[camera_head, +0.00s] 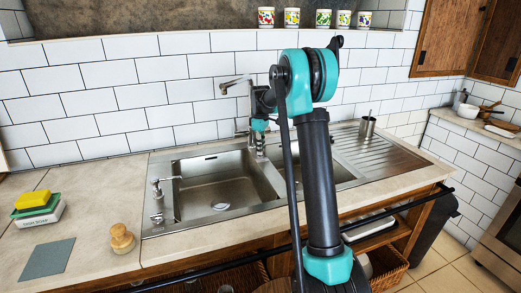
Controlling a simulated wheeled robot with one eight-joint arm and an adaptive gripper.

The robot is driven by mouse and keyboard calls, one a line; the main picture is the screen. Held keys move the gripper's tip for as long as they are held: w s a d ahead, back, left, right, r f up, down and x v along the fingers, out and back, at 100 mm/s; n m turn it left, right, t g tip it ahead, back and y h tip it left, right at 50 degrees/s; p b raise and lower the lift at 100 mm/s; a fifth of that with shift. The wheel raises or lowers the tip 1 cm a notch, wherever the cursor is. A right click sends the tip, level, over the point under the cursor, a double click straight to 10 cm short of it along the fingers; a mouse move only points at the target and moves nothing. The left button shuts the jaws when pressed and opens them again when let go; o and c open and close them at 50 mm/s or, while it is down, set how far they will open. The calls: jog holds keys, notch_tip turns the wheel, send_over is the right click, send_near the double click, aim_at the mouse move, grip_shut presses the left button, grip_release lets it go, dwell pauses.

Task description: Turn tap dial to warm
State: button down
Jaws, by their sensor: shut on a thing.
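The metal tap (236,85) rises behind the sink, its spout bent toward the left. My arm reaches over the front of the counter to the tap. My gripper (259,150) points down at the back rim of the sink, close to the tap's base. It is shut on the tap dial, which is mostly hidden behind the fingers. I cannot tell which way the dial is turned. The steel sink (165,215) has two basins, and the right one is partly hidden by my arm.
A steel cup (367,126) stands behind the drainboard. Sponges (33,198) on a soap box, a grey cloth (47,259) and a wooden brush (122,238) lie left. Several patterned cups (291,17) line the ledge above.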

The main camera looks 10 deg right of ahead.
jog(key=m, duration=0.4)
jog(key=shift+m, duration=0.3)
jog(key=m, duration=0.4)
jog(key=shift+m, duration=0.3)
jog(key=c, duration=1.6)
grip_release()
jog(key=shift+c, duration=0.2)
jog(key=shift+r, duration=0.1)
notch_tip(320, 180, up, 12)
jog(key=shift+s, duration=0.15)
